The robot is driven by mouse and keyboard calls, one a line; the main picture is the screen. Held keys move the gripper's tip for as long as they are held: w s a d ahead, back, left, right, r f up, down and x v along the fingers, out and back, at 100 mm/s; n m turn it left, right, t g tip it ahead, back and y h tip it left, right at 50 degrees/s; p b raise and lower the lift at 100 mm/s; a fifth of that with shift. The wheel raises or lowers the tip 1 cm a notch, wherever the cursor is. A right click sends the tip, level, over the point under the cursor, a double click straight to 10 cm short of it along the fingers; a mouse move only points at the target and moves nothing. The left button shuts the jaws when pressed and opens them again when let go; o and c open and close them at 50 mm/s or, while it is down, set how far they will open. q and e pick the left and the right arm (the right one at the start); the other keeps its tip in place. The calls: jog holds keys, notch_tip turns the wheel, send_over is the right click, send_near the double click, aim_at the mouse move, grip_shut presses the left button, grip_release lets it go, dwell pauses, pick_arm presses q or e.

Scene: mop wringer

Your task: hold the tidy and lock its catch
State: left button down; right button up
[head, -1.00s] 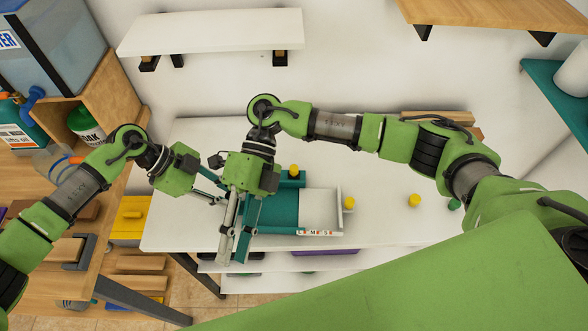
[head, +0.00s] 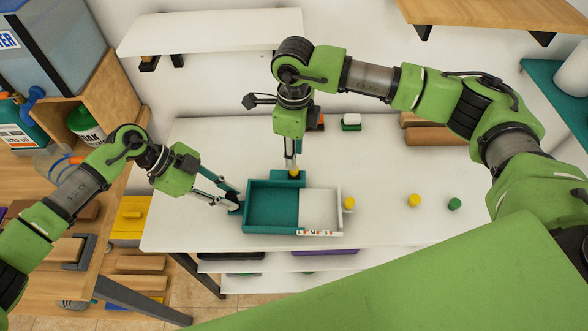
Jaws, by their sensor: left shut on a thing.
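The tidy is a teal tray (head: 272,230) with a white section (head: 320,206) on its right, standing on the white table. A row of small coloured letters runs along its front right edge. My left gripper (head: 234,201) is shut on the tidy's left wall.
A small green and white item (head: 351,122) and brown blocks (head: 435,135) lie at the back. The table's front edge is close to the tidy.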

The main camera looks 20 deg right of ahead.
jog(key=shift+f, duration=2.45)
grip_shut()
